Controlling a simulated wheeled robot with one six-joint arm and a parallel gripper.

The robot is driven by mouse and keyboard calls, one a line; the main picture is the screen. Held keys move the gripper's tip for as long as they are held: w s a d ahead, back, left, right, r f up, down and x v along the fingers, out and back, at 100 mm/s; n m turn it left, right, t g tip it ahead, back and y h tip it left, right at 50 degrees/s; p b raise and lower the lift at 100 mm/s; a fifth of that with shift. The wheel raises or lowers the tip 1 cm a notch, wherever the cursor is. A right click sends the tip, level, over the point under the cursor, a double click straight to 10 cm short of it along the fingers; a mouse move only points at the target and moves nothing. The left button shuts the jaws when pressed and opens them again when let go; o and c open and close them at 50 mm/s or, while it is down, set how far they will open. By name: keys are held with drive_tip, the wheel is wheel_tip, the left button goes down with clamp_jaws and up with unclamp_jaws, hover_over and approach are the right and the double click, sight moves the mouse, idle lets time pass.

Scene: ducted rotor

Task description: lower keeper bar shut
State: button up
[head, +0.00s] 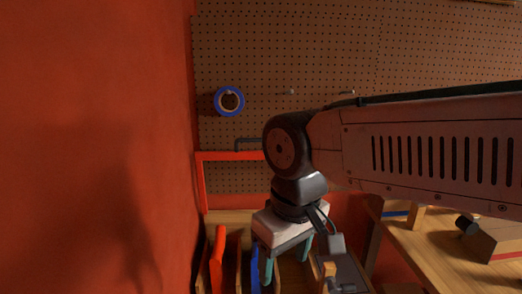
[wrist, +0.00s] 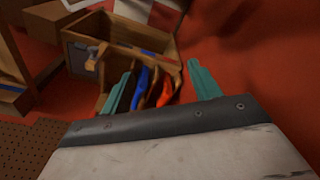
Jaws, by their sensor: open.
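My gripper (head: 286,264) points down in the head view, its two teal fingers spread apart with nothing seen gripped between them. In the wrist view my gripper (wrist: 160,72) is also open, over a wooden rack that holds a blue piece (wrist: 142,88) and a red piece (wrist: 165,93). A red upright frame (head: 229,156) rises behind the rack, partly hidden by my arm. I cannot tell for sure whether it is the keeper bar.
A red wall (head: 95,150) stands close on the left. A pegboard (head: 400,45) with a blue tape roll (head: 229,101) is behind. A wooden bench (head: 430,240) with blocks is at the right.

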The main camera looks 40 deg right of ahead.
drive_tip(key=c, duration=0.5)
drive_tip(key=shift+d+f, duration=0.2)
drive_tip(key=shift+d, duration=0.1)
drive_tip(key=c, duration=0.5)
drive_tip(key=shift+w+d+m+g, duration=0.4)
drive_tip(key=shift+w+d, duration=0.05)
drive_tip(key=shift+w, duration=0.1)
clamp_jaws()
drive_tip(key=w+d+r+m+t+h, duration=0.1)
drive_tip(key=w+d+r+m, duration=0.1)
drive_tip(key=w+d+r, duration=0.65)
drive_tip(key=w+d+r+m+t+h, duration=0.1)
drive_tip(key=w+d+r+m, duration=0.1)
drive_tip(key=w+d+r, duration=0.65)
drive_tip(key=w+d+r+m+t+h, duration=0.15)
drive_tip(key=w+d+r, duration=0.25)
drive_tip(key=w+d, duration=0.8)
drive_tip(key=a+x, duration=0.1)
drive_tip(key=x, duration=0.9)
drive_tip(key=w+a+x, duration=0.1)
drive_tip(key=a+x, duration=0.1)
drive_tip(key=x, duration=0.7)
drive_tip(key=shift+w+f+y, duration=0.35)
drive_tip(key=shift+w+f, duration=0.1)
drive_tip(key=shift+f, duration=0.2)
